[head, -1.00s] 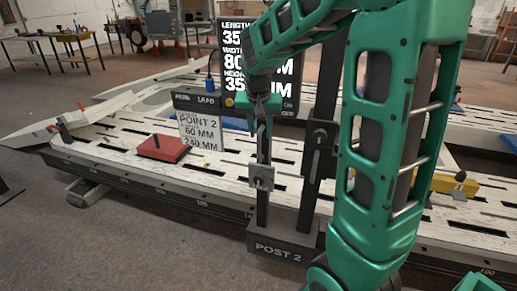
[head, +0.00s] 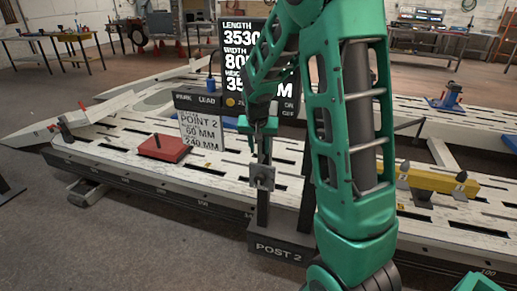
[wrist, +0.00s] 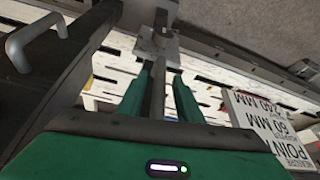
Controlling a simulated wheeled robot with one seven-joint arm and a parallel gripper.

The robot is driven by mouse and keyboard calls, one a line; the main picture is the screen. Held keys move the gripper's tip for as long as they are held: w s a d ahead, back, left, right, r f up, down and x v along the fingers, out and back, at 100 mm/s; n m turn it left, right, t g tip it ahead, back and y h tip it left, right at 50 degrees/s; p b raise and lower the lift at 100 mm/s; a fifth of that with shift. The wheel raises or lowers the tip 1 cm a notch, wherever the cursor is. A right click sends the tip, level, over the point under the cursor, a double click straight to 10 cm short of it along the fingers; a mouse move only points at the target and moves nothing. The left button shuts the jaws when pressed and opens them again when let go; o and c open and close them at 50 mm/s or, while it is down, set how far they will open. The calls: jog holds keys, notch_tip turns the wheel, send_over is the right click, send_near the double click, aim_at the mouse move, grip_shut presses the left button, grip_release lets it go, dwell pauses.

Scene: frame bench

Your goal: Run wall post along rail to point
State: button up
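The wall post (head: 263,212) is a dark upright with a grey clamp plate (head: 262,177), on a dark foot labelled POST 2 (head: 281,248) at the bench's front edge. My gripper (head: 260,130) is at the upper part of this post, pointing down. In the wrist view, my gripper's two green fingers (wrist: 160,90) stand apart on either side of a thin grey bar (wrist: 157,92); small gaps seem to show, and it does not look clamped. A white card (head: 200,132) reads POINT 2, 60 MM, 240 MM. A second dark upright behind is mostly hidden by my arm.
A dark readout screen (head: 236,40) stands behind the post. A grey handle (wrist: 30,38) on a dark upright is beside my gripper.

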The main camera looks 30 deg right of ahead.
grip_shut()
jog(key=shift+w, duration=0.1)
